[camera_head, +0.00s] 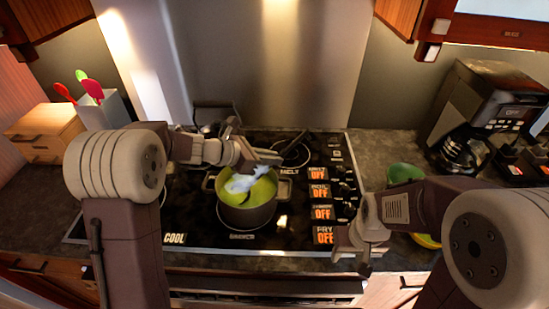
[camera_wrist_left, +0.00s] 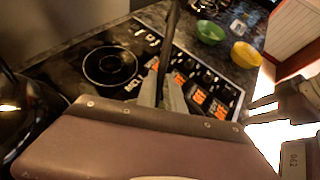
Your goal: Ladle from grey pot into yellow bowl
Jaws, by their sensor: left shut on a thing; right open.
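The grey pot (camera_head: 245,217) stands on the stove and holds yellow-green contents. My left gripper (camera_head: 262,158) is just above the pot's far side, shut on the ladle, whose dark handle (camera_wrist_left: 172,45) rises from the jaws in the left wrist view. A pale whitish patch shows over the pot's contents; I cannot tell whether it is the ladle's head or steam. The yellow bowl (camera_wrist_left: 246,55) stands on the counter right of the stove; in the head view my right arm mostly hides it (camera_head: 428,241). My right gripper (camera_head: 355,250) is open and empty near the stove's front right corner.
A green bowl (camera_head: 405,173) stands behind the yellow one. A coffee maker (camera_head: 485,115) is at the back right. A utensil holder (camera_head: 104,110) and a wooden drawer box (camera_head: 45,132) stand at left. Stove knobs and OFF labels (camera_head: 321,212) line the stove's right side.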

